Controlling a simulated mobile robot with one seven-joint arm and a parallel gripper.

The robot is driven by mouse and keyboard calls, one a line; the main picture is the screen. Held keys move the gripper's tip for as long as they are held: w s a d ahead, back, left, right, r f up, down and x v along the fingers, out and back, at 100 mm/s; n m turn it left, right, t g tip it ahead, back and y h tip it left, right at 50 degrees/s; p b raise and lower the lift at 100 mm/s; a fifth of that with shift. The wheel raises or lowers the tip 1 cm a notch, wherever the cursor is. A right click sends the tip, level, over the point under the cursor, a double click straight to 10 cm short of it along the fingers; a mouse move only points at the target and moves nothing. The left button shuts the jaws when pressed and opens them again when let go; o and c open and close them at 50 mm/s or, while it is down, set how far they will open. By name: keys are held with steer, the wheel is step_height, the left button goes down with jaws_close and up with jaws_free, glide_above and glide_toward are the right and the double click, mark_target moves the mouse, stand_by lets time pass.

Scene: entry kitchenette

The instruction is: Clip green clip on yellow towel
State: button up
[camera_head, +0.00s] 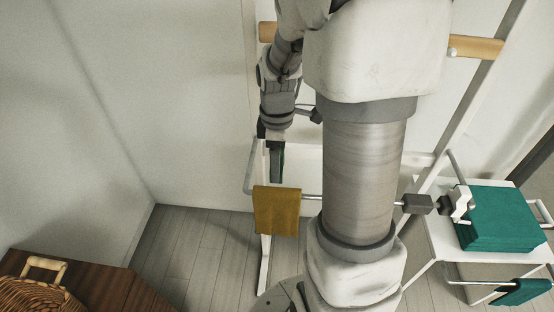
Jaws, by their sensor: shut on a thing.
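The yellow towel (276,210) hangs folded over a thin metal rail in the middle of the head view, left of my large arm link. My gripper (275,160) points down just above the towel's upper edge. It is shut on a narrow dark green piece, which looks like the green clip (281,163). The fingers hide much of the clip. I cannot tell whether the clip touches the towel.
My arm covers the middle of the rail. A dark grey block (417,204) and a white piece (460,203) are at its right. Folded teal towels (500,217) lie on a white shelf. A wicker basket (35,297) stands on a brown wooden top (105,287) at lower left.

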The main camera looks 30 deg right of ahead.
steer(key=shift+f, duration=0.1)
steer(key=b, duration=0.4)
glide_above(277, 190)
steer(key=shift+f, duration=2.45)
steer(key=shift+f+b, duration=1.75)
steer(key=shift+f, duration=0.45)
steer(key=o, duration=1.4)
steer(key=shift+c, duration=0.2)
steer(key=shift+r, duration=0.15)
